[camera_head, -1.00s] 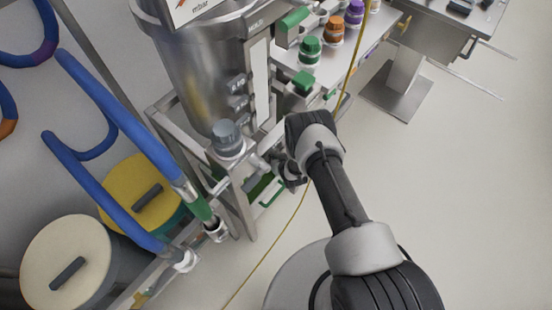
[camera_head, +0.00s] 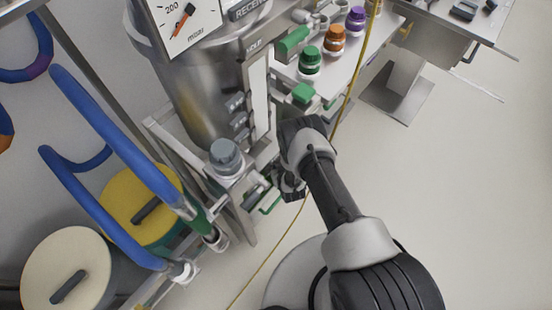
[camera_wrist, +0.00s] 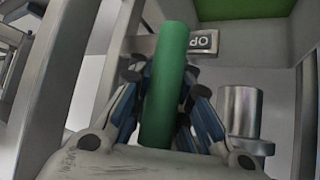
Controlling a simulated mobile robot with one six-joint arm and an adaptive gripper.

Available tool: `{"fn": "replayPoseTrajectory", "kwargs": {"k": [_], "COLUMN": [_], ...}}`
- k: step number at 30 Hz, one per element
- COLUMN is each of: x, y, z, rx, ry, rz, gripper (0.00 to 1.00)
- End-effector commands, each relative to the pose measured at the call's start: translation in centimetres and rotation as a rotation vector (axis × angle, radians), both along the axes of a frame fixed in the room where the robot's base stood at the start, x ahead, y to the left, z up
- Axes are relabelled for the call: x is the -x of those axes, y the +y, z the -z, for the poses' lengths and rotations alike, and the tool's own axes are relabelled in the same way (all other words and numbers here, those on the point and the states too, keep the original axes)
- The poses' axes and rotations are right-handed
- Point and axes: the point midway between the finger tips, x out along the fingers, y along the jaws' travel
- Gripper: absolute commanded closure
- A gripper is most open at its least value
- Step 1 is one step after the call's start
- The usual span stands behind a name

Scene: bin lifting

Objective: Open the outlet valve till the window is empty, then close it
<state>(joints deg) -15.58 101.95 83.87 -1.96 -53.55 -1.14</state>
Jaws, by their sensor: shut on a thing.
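A green lever handle (camera_wrist: 166,85) stands upright between my gripper's fingers (camera_wrist: 165,100) in the wrist view. My gripper is shut on it.
A pressure gauge (camera_head: 185,20) sits on the vessel. Blue hoses (camera_head: 110,125) and drums with yellow (camera_head: 120,190) and cream (camera_head: 50,260) lids stand left. A bench with bottles (camera_head: 335,40) is behind. A yellow cable (camera_head: 280,240) crosses the open floor.

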Motion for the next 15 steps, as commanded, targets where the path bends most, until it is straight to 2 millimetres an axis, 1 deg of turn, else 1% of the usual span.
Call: {"fn": "replayPoseTrajectory", "kwargs": {"k": [7,8,15], "x": [-0.38,-0.38,-0.34], "y": [-0.12,-0.11,-0.10], "z": [-0.06,-0.07,-0.06], "rx": [-0.001,-0.001,0.000], "ry": [-0.008,-0.009,-0.007], "rz": [0.005,0.005,0.005], "gripper": [1.00,0.85,0.69]}}
